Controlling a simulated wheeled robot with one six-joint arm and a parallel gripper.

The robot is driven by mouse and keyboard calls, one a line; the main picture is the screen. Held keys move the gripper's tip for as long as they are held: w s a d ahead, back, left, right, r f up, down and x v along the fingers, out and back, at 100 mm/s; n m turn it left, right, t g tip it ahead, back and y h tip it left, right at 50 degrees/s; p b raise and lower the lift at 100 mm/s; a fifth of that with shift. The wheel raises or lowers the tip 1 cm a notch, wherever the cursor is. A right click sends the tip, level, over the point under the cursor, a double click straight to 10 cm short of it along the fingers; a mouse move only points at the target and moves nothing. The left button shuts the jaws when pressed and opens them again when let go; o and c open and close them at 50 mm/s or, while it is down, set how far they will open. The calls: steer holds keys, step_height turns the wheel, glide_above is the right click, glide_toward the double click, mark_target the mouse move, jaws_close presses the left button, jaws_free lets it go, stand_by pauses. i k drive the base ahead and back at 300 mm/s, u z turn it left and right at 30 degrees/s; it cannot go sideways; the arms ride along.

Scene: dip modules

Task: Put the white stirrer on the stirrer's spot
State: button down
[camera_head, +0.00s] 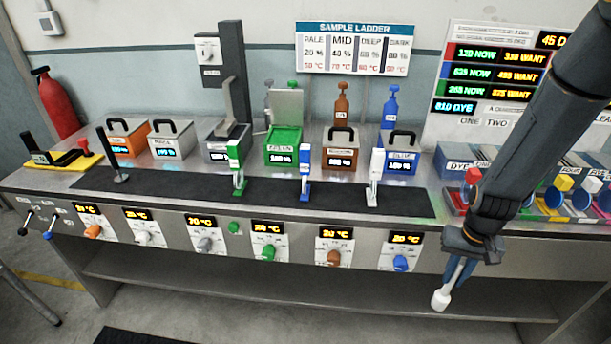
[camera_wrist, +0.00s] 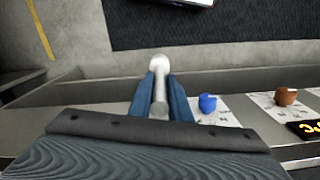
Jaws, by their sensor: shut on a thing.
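My gripper (camera_head: 461,267) is shut on the white stirrer (camera_head: 441,300), which has a thick pale end hanging below the fingers. It is held in front of the bench's front panel, lower than the worktop. In the wrist view the stirrer (camera_wrist: 159,88) lies between the two blue fingers of my gripper (camera_wrist: 160,95), with its round end beyond the tips. I cannot tell which place is the stirrer's spot. A dark mat (camera_head: 270,190) runs along the bench front, with a black upright tool (camera_head: 119,177) at its left.
Green (camera_head: 238,165), blue (camera_head: 305,172) and white (camera_head: 374,175) upright pieces stand on the mat. Lidded vats stand behind. Coloured knobs, including a blue one (camera_head: 400,263), jut from the front panel. A lower shelf (camera_head: 300,290) runs beneath. Coloured bins crowd the right.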

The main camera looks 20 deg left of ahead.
mark_target(177, 185)
steer(key=u, duration=1.45)
